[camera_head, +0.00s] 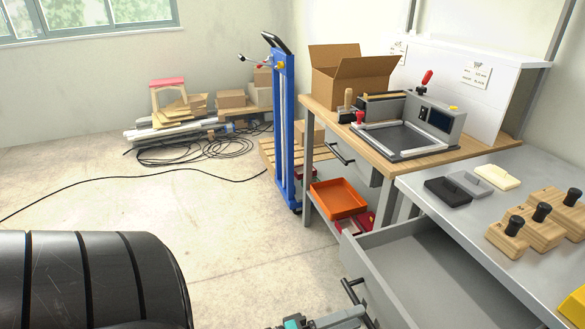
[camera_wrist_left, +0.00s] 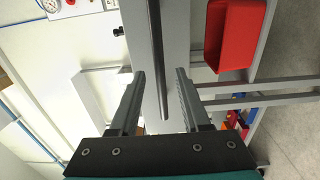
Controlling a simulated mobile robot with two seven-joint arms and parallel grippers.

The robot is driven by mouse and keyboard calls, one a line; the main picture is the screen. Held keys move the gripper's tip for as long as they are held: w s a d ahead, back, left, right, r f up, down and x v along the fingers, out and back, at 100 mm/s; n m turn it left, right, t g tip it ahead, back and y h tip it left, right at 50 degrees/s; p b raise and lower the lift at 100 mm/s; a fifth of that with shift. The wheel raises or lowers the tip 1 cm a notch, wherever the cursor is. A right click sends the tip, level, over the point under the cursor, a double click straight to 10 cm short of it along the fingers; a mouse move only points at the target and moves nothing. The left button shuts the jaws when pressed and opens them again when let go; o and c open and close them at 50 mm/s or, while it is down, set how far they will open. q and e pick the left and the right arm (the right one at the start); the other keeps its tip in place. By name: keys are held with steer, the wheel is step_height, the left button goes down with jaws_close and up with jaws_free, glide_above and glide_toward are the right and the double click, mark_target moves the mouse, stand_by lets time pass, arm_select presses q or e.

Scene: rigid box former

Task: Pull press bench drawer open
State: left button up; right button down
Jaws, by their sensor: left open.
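The grey metal bench (camera_head: 415,185) at the right has a drawer (camera_head: 370,262) that stands pulled out, its empty inside showing. A dark bar handle (camera_head: 352,291) is on its front. My left gripper (camera_head: 358,314) is at the bottom edge, close to this handle and partly cut off. In the left wrist view my open fingers (camera_wrist_left: 160,85) have a dark handle bar (camera_wrist_left: 158,50) between them in the picture; contact cannot be told. A second drawer (camera_head: 352,160), under the wood-topped bench (camera_head: 460,153), looks shut. My right gripper is not in view.
A box former (camera_head: 410,128) and an open carton (camera_head: 350,75) stand on the wood-topped bench. An orange tray (camera_head: 338,198) sits on its lower shelf. Knobbed wooden blocks (camera_head: 537,233) lie on the grey bench. A blue lift post (camera_head: 284,130) stands behind.

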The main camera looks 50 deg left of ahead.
arm_select(q)
steer(key=p+v, duration=0.1)
steer(key=v, duration=1.1)
steer(key=shift+p, duration=0.3)
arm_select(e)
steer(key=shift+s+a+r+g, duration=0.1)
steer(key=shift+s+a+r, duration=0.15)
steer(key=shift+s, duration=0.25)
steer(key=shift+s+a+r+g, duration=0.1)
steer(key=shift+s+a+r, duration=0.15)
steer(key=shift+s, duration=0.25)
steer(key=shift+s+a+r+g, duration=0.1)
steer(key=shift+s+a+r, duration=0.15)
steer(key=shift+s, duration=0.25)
arm_select(q)
steer(key=shift+w, duration=0.1)
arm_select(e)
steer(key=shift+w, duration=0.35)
